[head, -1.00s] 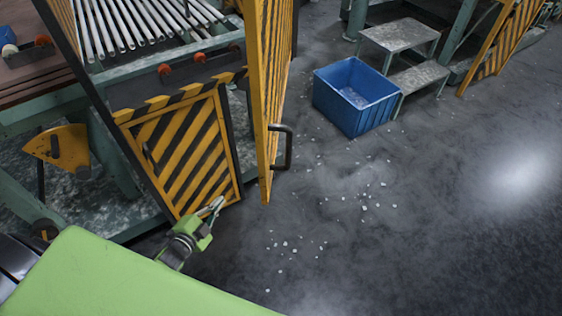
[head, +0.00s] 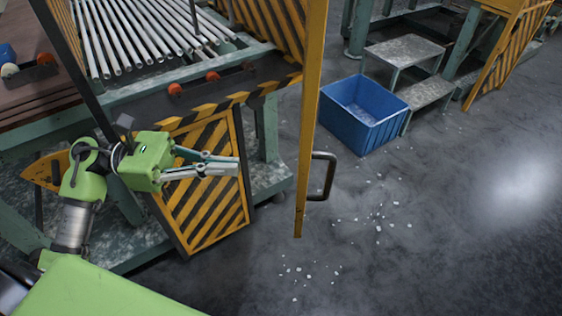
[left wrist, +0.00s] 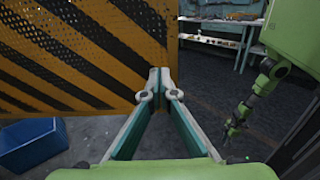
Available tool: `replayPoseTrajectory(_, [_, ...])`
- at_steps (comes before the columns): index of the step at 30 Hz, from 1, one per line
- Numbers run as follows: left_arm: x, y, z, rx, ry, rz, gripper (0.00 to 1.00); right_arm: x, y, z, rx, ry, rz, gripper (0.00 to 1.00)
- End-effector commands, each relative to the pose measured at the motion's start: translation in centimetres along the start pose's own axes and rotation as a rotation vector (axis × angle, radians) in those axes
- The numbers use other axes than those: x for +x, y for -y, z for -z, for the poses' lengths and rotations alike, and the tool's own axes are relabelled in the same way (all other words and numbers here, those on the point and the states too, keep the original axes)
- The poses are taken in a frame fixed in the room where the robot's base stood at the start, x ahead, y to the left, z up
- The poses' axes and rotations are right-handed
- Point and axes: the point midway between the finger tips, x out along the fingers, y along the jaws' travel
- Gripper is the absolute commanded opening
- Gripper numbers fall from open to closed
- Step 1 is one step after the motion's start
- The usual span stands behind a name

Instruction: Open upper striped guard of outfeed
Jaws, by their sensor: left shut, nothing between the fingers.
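The upper striped guard (head: 311,120) of the outfeed stands swung out, its yellow edge facing me and some of its black-and-yellow inner face showing to the left. Its dark handle (head: 325,177) is on the right side. My left gripper (head: 236,164) is shut and empty, in front of the lower striped panel (head: 205,185) and left of the guard's edge. In the left wrist view its closed fingertips (left wrist: 160,76) appear in front of the striped mesh face (left wrist: 75,55); contact cannot be told. My right gripper (left wrist: 237,128) hangs at the right there, small and dark.
A blue bin (head: 362,113) and metal steps (head: 405,65) stand to the right. White fragments lie on the floor, which is otherwise open at right.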

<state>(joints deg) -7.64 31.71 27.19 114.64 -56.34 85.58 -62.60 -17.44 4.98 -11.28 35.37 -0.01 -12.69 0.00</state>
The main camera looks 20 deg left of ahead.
Motion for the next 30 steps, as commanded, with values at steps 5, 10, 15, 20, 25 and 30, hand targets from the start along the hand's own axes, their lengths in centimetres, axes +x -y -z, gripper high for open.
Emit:
replayPoseTrajectory(5, [4.1, 0.1, -0.8, 0.001, 0.007, 0.002, 0.00, -2.3, 0.2, 0.6, -0.002, -0.006, 0.003, 0.25])
replayPoseTrajectory(10, [7.2, 0.0, -0.7, -0.002, 0.007, 0.000, 0.00, -3.9, 0.5, 0.9, -0.001, -0.009, 0.007, 0.25])
replayPoseTrajectory(15, [9.2, 0.0, -0.5, -0.002, 0.005, 0.000, 0.00, -4.7, 1.0, 1.2, 0.001, -0.012, 0.013, 0.25])
replayPoseTrajectory(20, [9.8, 0.0, -0.2, -0.001, 0.004, 0.000, 0.00, -4.9, 1.1, 1.2, 0.001, -0.012, 0.013, 0.25])
replayPoseTrajectory(25, [9.9, 0.0, -0.1, -0.001, 0.003, 0.000, 0.00, -4.8, 0.9, 1.2, 0.000, -0.012, 0.012, 0.25])
replayPoseTrajectory(30, [9.9, 0.0, -0.1, -0.002, 0.003, -0.001, 0.00, -4.8, 0.7, 1.2, 0.000, -0.011, 0.009, 0.25])
